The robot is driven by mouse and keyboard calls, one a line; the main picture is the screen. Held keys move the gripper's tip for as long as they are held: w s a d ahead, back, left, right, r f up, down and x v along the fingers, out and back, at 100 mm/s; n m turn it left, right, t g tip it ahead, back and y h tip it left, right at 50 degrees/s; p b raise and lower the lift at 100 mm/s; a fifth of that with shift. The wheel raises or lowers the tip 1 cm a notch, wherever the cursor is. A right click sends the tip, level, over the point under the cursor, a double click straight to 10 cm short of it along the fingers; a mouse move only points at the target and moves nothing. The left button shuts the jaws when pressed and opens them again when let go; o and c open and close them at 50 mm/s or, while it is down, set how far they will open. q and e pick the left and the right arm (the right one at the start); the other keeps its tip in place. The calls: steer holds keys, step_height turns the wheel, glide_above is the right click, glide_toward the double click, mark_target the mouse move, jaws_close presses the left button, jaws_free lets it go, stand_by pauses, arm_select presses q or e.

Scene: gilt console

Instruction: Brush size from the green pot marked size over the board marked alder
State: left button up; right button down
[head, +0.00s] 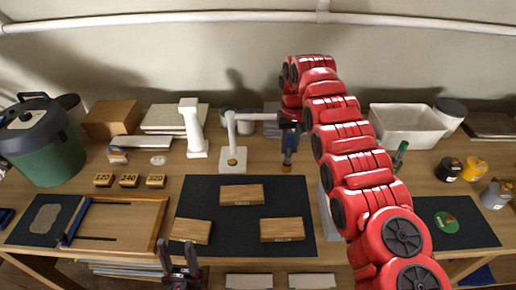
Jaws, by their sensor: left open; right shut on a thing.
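Three wooden boards lie on a dark mat (250,208): one at the back (242,193), one at front left (190,231), one at front right (282,229). Their markings are too small to read, so I cannot tell which is alder. My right gripper (290,128) is shut on a brush (288,157), held upright with its tip down, behind the boards. My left gripper (180,272) is open and empty at the front edge, below the front left board. I cannot make out a green pot marked size; my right arm hides part of the table.
A large green tub (45,155) stands at far left. A white lamp-like stand (233,158) is left of the brush. Black (448,169), yellow (474,169) and grey (496,193) pots stand at right. A white bin (405,127) is behind my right arm.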

steer(key=shift+a+r, duration=0.1)
steer(key=shift+a, duration=0.2)
steer(key=shift+n, duration=0.4)
steer(key=a+p, duration=0.2)
steer(key=a, duration=0.1)
steer(key=a+p, duration=0.1)
steer(key=shift+s+a, duration=0.25)
steer(key=shift+s, duration=0.1)
steer(key=shift+f, duration=0.25)
steer(key=shift+a+p, duration=0.25)
steer(key=shift+p, duration=0.1)
steer(key=shift+s+a, duration=0.1)
steer(key=shift+a, duration=0.15)
